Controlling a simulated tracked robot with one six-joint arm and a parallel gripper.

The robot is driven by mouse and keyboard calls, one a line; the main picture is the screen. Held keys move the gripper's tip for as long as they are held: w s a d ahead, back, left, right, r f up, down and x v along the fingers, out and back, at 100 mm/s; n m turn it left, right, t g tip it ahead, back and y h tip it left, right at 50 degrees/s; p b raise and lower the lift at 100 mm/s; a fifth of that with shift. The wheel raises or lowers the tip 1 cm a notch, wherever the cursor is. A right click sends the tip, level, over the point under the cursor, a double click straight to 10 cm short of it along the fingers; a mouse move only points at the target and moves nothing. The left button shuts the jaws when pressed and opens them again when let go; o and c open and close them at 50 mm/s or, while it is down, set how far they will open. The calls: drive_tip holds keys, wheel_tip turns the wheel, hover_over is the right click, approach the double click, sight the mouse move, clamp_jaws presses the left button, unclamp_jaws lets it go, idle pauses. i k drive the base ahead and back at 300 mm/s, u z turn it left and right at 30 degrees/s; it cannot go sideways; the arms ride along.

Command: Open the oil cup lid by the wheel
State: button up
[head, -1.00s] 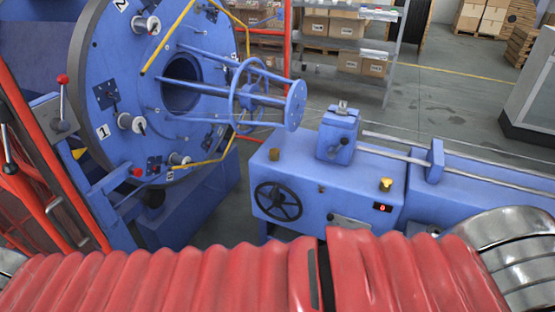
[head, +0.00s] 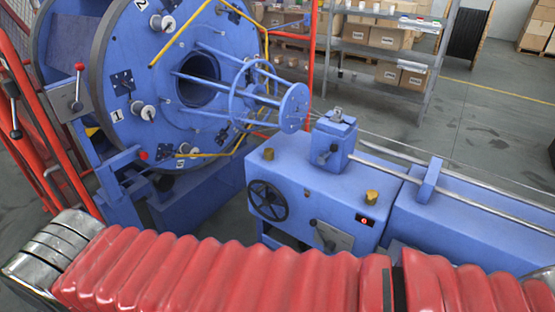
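A black spoked wheel (head: 267,201) is on the front face of the blue machine box (head: 310,180), at its left end. A small brass oil cup (head: 268,154) stands on top of the box, just above the wheel, and its lid looks closed. My gripper is not in the picture; only a red ribbed sleeve of my arm crosses the bottom of the view.
The large blue strander disc (head: 150,80) with spools and yellow tubes stands at the left. Red fence posts and a lever (head: 14,110) are at the far left. Shelves with boxes (head: 385,45) are behind. Grey floor is open at the right rear.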

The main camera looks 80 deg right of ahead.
sight(269, 150)
drive_tip(key=z, duration=0.05)
drive_tip(key=k, duration=1.15)
drive_tip(key=z, duration=0.5)
drive_tip(key=i, duration=1.65)
drive_tip(key=u, duration=0.05)
